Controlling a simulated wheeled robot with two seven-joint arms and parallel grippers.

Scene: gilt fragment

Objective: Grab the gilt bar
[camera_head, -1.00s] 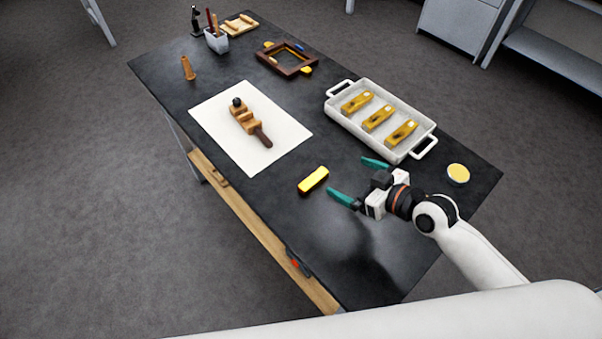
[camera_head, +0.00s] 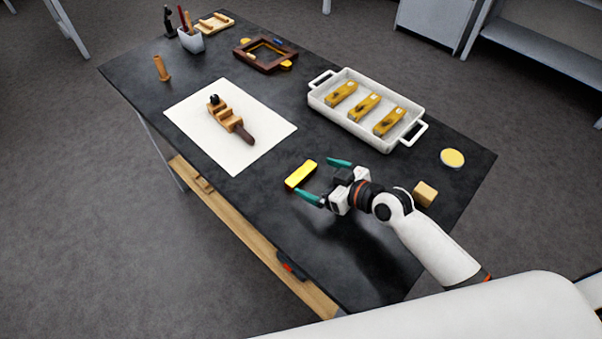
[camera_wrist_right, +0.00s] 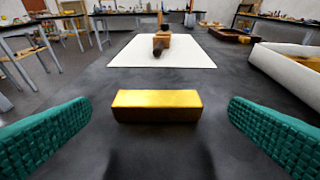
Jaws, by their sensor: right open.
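The gilt bar (camera_head: 301,175) is a shiny gold block lying on the black tabletop, just in front of the white sheet. My right gripper (camera_head: 324,177) is open, with its teal fingers pointing toward the bar and spread wide. In the right wrist view the bar (camera_wrist_right: 157,106) lies centred ahead, between the lines of the two fingers, with clear space on both sides. Neither finger touches it in that view. My left gripper is not in view.
A white sheet (camera_head: 255,118) with a wooden piece (camera_head: 229,121) lies beyond the bar. A white tray (camera_head: 404,133) holding several gilt blocks stands to the right. A wooden block (camera_head: 425,193) and a yellow-topped round dish (camera_head: 452,158) sit near the right edge.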

